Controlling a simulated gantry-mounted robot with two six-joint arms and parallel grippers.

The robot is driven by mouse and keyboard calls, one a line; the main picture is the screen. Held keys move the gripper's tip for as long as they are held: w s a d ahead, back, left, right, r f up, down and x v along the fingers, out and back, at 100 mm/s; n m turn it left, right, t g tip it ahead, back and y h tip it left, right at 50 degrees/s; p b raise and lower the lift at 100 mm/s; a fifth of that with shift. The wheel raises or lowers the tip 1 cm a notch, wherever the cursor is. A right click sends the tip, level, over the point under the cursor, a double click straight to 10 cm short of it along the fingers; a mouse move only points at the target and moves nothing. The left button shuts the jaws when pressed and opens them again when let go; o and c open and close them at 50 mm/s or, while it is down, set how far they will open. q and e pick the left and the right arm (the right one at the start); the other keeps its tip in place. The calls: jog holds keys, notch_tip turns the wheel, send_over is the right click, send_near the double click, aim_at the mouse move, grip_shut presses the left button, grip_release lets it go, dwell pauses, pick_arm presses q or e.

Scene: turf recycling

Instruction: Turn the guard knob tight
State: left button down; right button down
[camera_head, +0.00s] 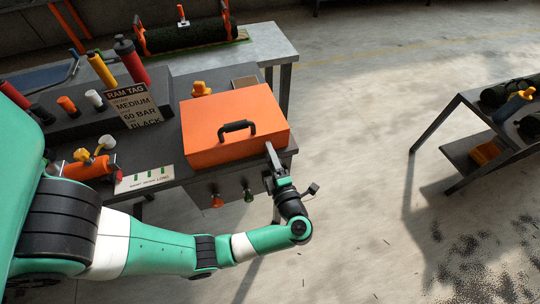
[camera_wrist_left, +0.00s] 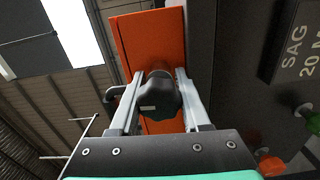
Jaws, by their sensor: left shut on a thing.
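The guard is an orange box-shaped cover (camera_head: 215,122) with a black handle (camera_head: 238,127) on the dark bench in the head view. Its orange side (camera_wrist_left: 133,40) fills the top middle of the left wrist view. The guard knob, black and lobed (camera_wrist_left: 160,97), stands out from that orange face between my fingers. My left gripper (camera_head: 269,150) is at the guard's near right corner in the head view, where it hides the knob. In the left wrist view the left gripper (camera_wrist_left: 160,85) is shut on the knob, one finger on each side. My right gripper is not in view.
A RAM TAG sign (camera_head: 132,105) and coloured cylinders stand left of the guard. An orange knob (camera_head: 216,201) and a green knob (camera_head: 248,195) are on the bench front below it. A second table (camera_head: 449,110) stands at right, with open floor between.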

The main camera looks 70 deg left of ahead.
pick_arm(q)
jog(key=shift+n, duration=0.4)
jog(key=shift+c, duration=1.8)
grip_release()
jog(key=shift+f, duration=0.1)
